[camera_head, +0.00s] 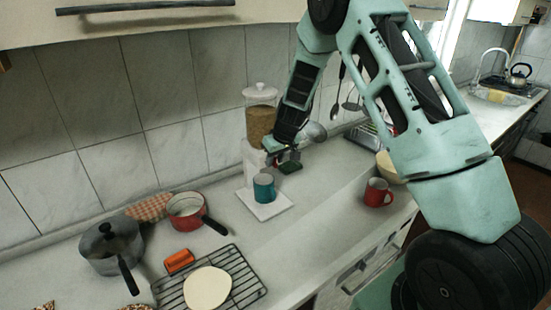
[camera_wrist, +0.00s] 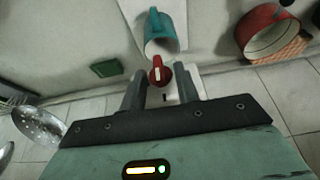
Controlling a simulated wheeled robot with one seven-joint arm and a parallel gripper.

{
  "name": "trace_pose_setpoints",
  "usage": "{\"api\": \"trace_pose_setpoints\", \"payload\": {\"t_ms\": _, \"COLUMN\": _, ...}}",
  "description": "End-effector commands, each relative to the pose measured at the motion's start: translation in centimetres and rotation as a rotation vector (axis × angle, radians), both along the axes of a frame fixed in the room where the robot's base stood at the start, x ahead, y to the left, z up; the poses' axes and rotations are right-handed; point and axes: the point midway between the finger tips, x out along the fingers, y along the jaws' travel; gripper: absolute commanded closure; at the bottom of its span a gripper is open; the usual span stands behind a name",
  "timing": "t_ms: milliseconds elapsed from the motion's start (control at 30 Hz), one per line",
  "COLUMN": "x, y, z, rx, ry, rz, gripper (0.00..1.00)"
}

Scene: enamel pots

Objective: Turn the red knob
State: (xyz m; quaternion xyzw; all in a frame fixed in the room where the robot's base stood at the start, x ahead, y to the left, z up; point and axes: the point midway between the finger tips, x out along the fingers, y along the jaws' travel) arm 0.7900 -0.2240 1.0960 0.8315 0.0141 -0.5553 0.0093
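My gripper (camera_wrist: 159,70) is open, with one finger on each side of the knob. Gaps show between the knob and both fingers, so it does not look gripped. In the head view my gripper (camera_head: 280,158) is low near the back wall, and the knob cannot be made out there.
A teal mug (camera_head: 264,188) stands on a white board (camera_head: 283,203) just in front of my gripper, with a green block (camera_head: 291,167) beside it. A tall jar (camera_head: 261,118) stands behind. A red pot (camera_head: 186,213) is to the left, a red mug (camera_head: 377,193) to the right.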

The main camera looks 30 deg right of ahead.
Motion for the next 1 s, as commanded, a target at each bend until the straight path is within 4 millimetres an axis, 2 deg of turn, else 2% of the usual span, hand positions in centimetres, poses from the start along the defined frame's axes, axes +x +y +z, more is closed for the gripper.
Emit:
{"api": "trace_pose_setpoints", "payload": {"t_ms": 33, "x": 0.0, "y": 0.0, "z": 0.0, "rx": 0.0, "ry": 0.0, "rz": 0.0, "gripper": 0.82}}
{"api": "trace_pose_setpoints", "payload": {"t_ms": 100, "x": 0.0, "y": 0.0, "z": 0.0, "rx": 0.0, "ry": 0.0, "rz": 0.0, "gripper": 0.96}}
{"api": "trace_pose_setpoints", "payload": {"t_ms": 367, "x": 0.0, "y": -0.1, "z": -0.2, "rx": 0.015, "ry": 0.001, "rz": 0.0, "gripper": 0.96}}
{"api": "trace_pose_setpoints", "payload": {"t_ms": 567, "x": 0.0, "y": -0.4, "z": -0.6, "rx": 0.088, "ry": 0.0, "rz": -0.003, "gripper": 0.96}}
{"api": "trace_pose_setpoints", "payload": {"t_ms": 1000, "x": 0.0, "y": -1.2, "z": -1.1, "rx": 0.462, "ry": 0.013, "rz": -0.004, "gripper": 0.96}}
